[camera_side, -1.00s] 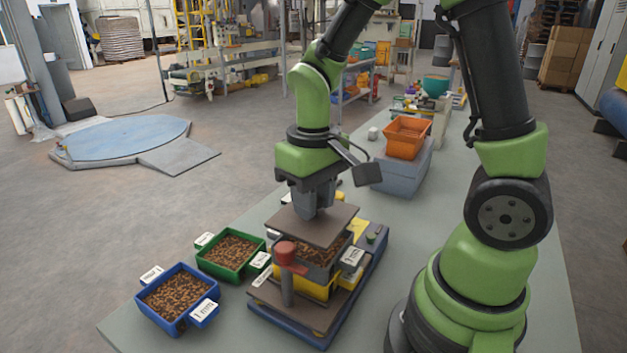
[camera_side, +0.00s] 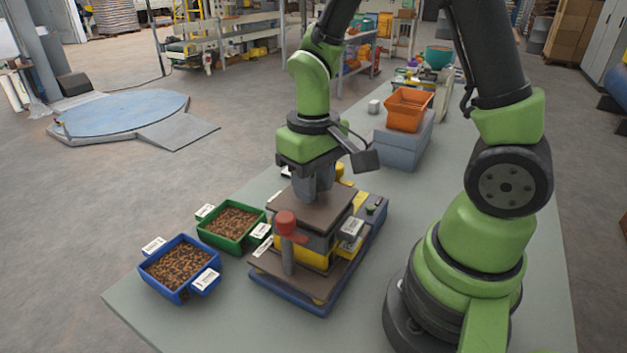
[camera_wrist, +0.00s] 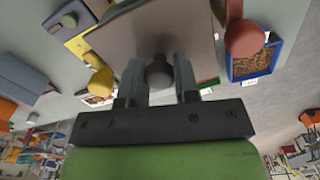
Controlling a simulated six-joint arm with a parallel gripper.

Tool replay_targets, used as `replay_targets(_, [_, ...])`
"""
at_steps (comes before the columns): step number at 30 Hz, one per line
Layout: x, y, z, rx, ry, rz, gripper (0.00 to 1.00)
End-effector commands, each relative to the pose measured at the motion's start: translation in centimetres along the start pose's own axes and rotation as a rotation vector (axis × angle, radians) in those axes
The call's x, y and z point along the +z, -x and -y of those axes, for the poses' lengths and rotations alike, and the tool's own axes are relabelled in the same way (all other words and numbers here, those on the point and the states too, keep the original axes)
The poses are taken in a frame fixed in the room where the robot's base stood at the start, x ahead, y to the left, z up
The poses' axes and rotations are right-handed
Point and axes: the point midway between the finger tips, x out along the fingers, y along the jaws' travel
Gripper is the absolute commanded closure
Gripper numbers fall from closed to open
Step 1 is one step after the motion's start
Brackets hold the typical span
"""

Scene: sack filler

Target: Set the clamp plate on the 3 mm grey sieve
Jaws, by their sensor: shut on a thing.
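The grey sieve is stacked on a yellow one (camera_side: 314,260) on the blue-based shaker. My gripper (camera_side: 313,196) is above the plate, shut on its knob (camera_wrist: 158,74), which shows between the fingers in the wrist view. The plate (camera_wrist: 150,35) covers the sieve's contents. A red-topped clamp post (camera_side: 286,224) stands at the near left corner of the stack.
A green sieve (camera_side: 232,240) and a blue sieve (camera_side: 182,266), both full of brown grains, stand on the table to the left. An orange bin (camera_side: 408,110) sits on a grey box (camera_side: 403,141) behind. A yellow knob (camera_wrist: 100,81) is close to my gripper in the wrist view.

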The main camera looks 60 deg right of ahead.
Motion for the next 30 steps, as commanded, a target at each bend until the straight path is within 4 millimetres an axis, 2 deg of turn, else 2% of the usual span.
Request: replay_targets(30, [-0.01, -0.62, 0.00, 0.000, 0.000, -0.001, 1.00])
